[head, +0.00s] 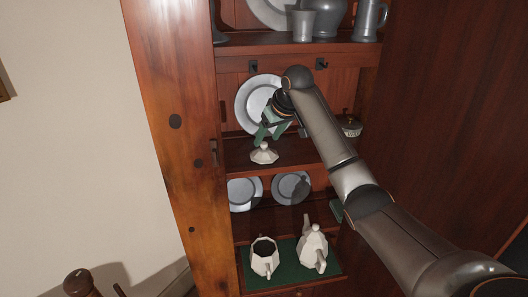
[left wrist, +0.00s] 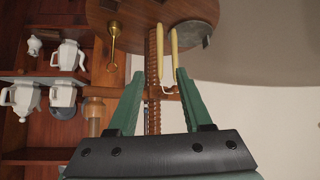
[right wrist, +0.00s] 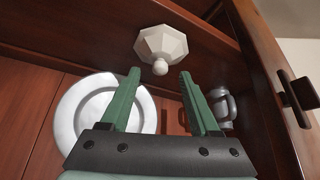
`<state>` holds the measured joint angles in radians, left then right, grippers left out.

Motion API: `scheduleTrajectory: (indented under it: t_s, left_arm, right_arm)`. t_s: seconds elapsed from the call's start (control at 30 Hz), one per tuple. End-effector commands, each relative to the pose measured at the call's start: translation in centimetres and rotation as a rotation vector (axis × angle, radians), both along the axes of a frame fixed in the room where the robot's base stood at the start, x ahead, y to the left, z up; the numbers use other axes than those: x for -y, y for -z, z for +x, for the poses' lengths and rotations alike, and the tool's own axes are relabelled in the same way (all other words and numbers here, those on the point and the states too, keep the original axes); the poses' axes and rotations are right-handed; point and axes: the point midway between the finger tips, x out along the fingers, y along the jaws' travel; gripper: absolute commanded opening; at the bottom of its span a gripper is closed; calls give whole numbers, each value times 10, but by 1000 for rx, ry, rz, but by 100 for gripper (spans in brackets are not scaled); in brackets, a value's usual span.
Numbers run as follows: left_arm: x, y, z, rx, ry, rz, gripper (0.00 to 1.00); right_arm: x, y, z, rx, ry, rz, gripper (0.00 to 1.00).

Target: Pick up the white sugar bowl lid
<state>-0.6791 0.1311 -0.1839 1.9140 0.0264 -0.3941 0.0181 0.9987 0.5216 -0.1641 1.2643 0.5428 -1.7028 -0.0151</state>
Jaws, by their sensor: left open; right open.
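The white sugar bowl lid (head: 264,154) is faceted with a small round knob. It sits knob-up near the front edge of the middle shelf. My right gripper (head: 270,132) is just above and behind it in the head view, open and empty. In the right wrist view the lid (right wrist: 160,43) lies beyond the open fingertips (right wrist: 159,72), its knob in line with the gap between them. I cannot tell whether the fingers reach the knob. My left gripper (left wrist: 159,74) is open and empty, away from the lid, and out of the head view.
A pewter plate (head: 250,98) stands behind the lid. A small lidded pot (head: 350,126) is at the shelf's right. White pots (head: 264,257) stand on the green-covered lower shelf (head: 257,283). A round wooden table (left wrist: 135,20) with candles (left wrist: 160,50) is near my left gripper.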

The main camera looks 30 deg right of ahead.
Motion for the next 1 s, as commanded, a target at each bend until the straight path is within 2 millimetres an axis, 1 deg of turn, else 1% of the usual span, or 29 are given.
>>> scheduleTrajectory:
  t_s: [0.03, 0.1, 0.2, 0.43, 0.47, 1.0]
  left_arm:
    - [0, -5, 0, 0, 0, 0, 50]
    - [0, -5, 0, 1, 0, 0, 50]
    - [0, -5, 0, 1, 0, 0, 50]
    - [0, -5, 0, 1, 0, 0, 50]
    - [0, -5, 0, 1, 0, 0, 50]
    - [0, -5, 1, 1, 0, 0, 50]
  right_arm:
    - [-1, 5, 5, -4, 0, 1, 62]
    - [0, 15, 9, -4, 1, 0, 62]
    - [0, 21, 13, -2, 0, 0, 62]
    - [0, 23, 14, -1, 0, -1, 62]
    - [0, 23, 14, -1, 0, -1, 61]
    - [0, 23, 14, -1, 1, 0, 0]
